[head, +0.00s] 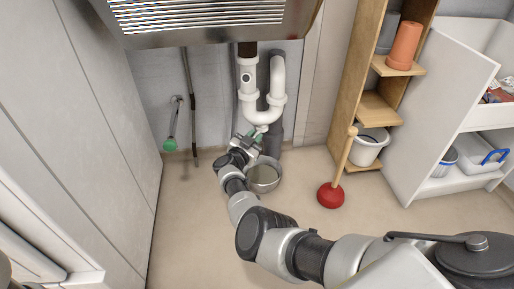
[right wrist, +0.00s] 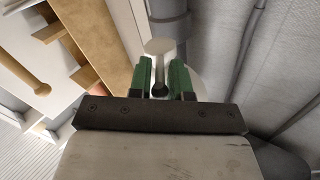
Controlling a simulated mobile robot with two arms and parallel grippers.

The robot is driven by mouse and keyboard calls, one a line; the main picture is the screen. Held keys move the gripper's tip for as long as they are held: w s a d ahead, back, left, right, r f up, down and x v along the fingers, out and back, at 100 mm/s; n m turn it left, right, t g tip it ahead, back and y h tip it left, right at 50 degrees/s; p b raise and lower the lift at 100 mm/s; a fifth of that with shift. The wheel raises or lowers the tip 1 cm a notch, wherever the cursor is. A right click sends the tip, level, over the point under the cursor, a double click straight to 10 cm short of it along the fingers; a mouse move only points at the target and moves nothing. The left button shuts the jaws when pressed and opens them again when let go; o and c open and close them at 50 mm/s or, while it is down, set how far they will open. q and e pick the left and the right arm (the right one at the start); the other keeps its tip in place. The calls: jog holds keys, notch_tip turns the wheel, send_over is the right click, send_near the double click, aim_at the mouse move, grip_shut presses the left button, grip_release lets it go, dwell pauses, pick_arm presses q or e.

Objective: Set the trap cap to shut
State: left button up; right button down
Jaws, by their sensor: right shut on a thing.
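The white drain trap (head: 277,100) hangs under the basin as a U-shaped pipe. The trap cap (head: 262,128) is a small white piece at the bottom of the bend, partly hidden by my gripper. My right gripper (head: 253,138) is just below the bend with its green fingers closed on the cap. In the right wrist view the green fingers (right wrist: 162,84) stand on both sides of the white cap (right wrist: 159,47), with a dark rounded part between them. The cap's turned position cannot be told. My left gripper is not in view.
A metal bucket (head: 263,176) stands on the floor below the trap, beside my right arm. A red plunger (head: 331,195) leans by the wooden shelf (head: 378,108). A pipe with a green end (head: 170,145) is on the wall at left. The basin (head: 205,30) hangs above.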

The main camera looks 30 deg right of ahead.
jog(key=shift+w+a+m+g+h+b, duration=0.1)
jog(key=shift+w+m+g+h+b, duration=0.1)
jog(key=shift+m+g+h+b, duration=0.3)
jog(key=shift+r, duration=0.1)
jog(key=c, duration=1.1)
grip_release()
jog(key=shift+o, duration=0.2)
